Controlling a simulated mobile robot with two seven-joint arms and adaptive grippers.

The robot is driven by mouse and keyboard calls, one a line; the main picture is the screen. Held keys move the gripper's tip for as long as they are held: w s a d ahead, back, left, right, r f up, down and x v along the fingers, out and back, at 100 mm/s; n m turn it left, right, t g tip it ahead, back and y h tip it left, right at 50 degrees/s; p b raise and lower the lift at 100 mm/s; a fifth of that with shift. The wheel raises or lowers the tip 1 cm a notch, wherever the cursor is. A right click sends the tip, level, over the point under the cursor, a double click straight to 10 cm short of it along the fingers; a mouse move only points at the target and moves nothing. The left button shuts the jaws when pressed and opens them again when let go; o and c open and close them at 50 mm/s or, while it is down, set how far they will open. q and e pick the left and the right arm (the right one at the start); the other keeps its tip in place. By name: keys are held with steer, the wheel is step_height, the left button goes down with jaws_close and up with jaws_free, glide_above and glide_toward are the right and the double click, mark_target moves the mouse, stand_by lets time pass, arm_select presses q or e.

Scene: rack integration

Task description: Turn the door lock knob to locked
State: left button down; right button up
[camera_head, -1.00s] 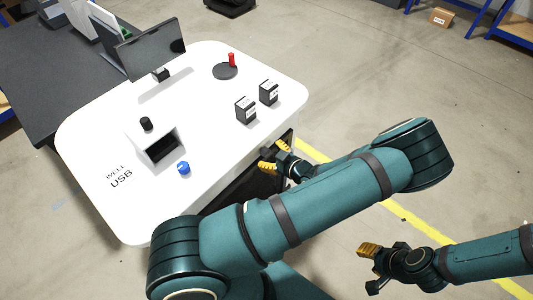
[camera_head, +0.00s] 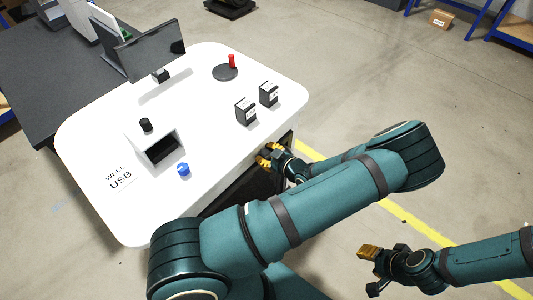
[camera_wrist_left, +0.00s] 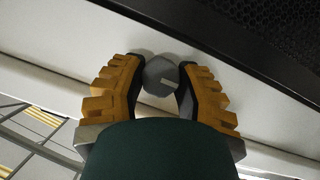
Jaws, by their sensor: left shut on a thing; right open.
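The door lock knob (camera_wrist_left: 161,76) is a small grey piece with a pale mark on its face, in the left wrist view. It stands on the white front edge beside a dark perforated door panel (camera_wrist_left: 275,30). My left gripper (camera_wrist_left: 160,82) has its yellow-orange fingers on both sides of the knob and is shut on it. In the head view my left gripper (camera_head: 268,158) is at the near right edge of the white table, and the knob is hidden there. My right gripper (camera_head: 368,268) is open and empty over the floor at the lower right.
The white tabletop (camera_head: 205,95) carries a monitor (camera_head: 150,48), two small black boxes (camera_head: 257,103), a red stick on a dark disc (camera_head: 226,71), a black-and-white box (camera_head: 158,143) and a blue knob (camera_head: 183,169).

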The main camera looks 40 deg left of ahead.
arm_select(q)
steer(key=shift+w+m+g+p, duration=0.1)
steer(key=shift+m+g+p, duration=0.7)
steer(key=shift+m, duration=0.3)
steer(key=shift+m+g+p, duration=0.35)
steer(key=shift+m+g, duration=0.45)
steer(key=shift+m, duration=0.3)
steer(key=c, duration=0.6)
jaws_free()
steer(key=v, duration=1.2)
steer(key=shift+f, duration=0.2)
